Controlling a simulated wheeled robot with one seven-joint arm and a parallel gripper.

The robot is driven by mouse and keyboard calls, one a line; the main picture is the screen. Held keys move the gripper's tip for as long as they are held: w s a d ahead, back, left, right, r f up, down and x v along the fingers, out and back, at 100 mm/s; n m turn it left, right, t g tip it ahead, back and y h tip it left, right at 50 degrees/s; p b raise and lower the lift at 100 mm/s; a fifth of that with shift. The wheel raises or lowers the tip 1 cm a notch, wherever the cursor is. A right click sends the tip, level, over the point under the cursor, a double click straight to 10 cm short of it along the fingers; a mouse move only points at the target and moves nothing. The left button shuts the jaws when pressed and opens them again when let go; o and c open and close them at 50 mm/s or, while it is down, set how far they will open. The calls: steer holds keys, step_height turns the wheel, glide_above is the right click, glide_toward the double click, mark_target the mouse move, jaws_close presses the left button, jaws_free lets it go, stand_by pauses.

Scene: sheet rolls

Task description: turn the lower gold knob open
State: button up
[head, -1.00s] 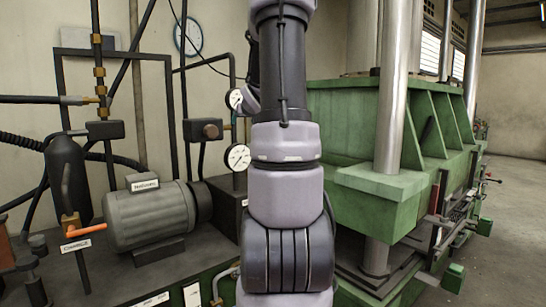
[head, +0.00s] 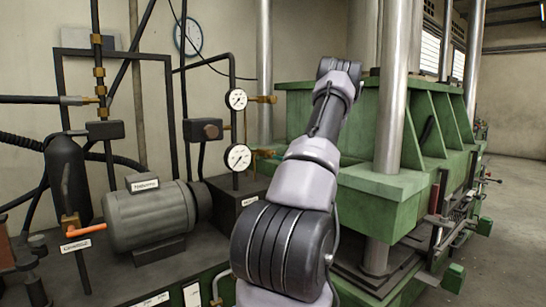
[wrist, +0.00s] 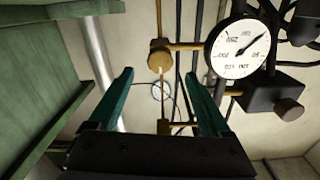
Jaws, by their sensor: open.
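The lower gold knob (head: 265,153) sits to the right of the lower white gauge (head: 238,157) in the head view, close to my arm's left edge. In the wrist view, which looks turned over, the lower gold knob (wrist: 159,54) shows ahead, between the two teal fingertips and apart from them. My gripper (wrist: 159,63) is open and empty. In the head view my gripper is hidden behind my arm. The upper gold knob (head: 264,99) is beside the upper gauge (head: 237,99); in the wrist view a gold part (wrist: 163,127) shows just past the gripper's body.
The lower gauge (wrist: 237,49) and a black box with a round knob (wrist: 287,107) are close to the right finger in the wrist view. The green press (head: 375,200) stands at the right. A grey motor (head: 150,215) and an orange-handled valve (head: 85,231) are at the left.

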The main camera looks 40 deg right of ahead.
mark_target(271, 154)
steer(key=w, duration=0.7)
steer(key=shift+w, duration=0.4)
jaws_close()
